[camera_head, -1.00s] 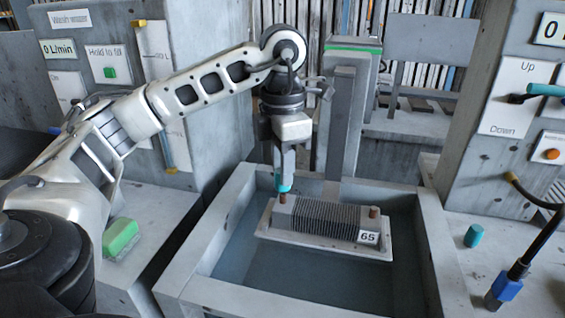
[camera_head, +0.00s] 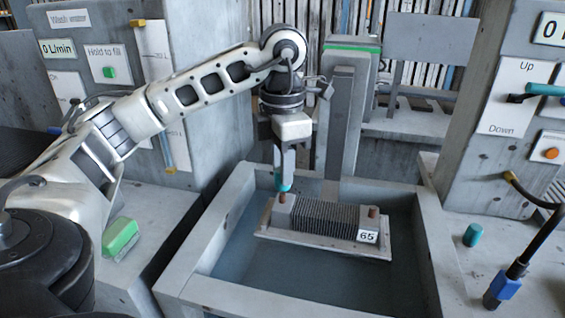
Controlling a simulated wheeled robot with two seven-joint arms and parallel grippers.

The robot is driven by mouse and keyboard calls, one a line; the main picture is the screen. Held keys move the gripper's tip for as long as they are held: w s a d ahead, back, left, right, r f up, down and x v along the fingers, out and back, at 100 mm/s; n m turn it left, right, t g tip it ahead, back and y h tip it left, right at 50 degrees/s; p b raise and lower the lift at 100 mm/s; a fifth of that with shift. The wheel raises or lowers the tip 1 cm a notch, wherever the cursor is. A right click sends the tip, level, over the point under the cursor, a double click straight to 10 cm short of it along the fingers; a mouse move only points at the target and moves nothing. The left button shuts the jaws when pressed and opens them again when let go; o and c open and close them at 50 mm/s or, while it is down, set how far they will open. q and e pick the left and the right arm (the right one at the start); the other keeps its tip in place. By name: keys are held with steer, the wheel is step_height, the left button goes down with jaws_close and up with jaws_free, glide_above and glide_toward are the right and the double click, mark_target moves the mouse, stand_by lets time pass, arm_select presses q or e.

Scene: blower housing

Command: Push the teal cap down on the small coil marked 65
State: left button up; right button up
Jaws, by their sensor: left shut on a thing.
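The small coil marked 65 (camera_head: 325,219), a grey finned block with a copper stub at each end, sits on a tray (camera_head: 310,246) over the basin. The left stub (camera_head: 282,198) and right stub (camera_head: 373,211) are both bare at their tops. My left gripper (camera_head: 284,180) points down, shut on a teal cap (camera_head: 284,187), just above the left stub. I cannot tell whether cap and stub touch. A second teal cap (camera_head: 472,235) stands on the ledge right of the basin. My right gripper is not in view.
The concrete basin (camera_head: 205,290) holds water around the tray. A grey post with a green stripe (camera_head: 350,110) stands behind the coil. A blue-ended hose (camera_head: 503,286) lies at the right, and a green-topped block (camera_head: 120,237) at the left.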

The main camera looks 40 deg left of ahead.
arm_select(q)
steer(key=shift+f, duration=0.1)
steer(key=shift+f+b, duration=0.6)
steer(key=shift+f, duration=0.1)
steer(key=shift+f+b, duration=0.4)
steer(key=shift+f, duration=0.05)
steer(key=shift+f, duration=0.4)
stand_by(0.9)
steer(key=o, duration=1)
steer(key=shift+o, duration=0.2)
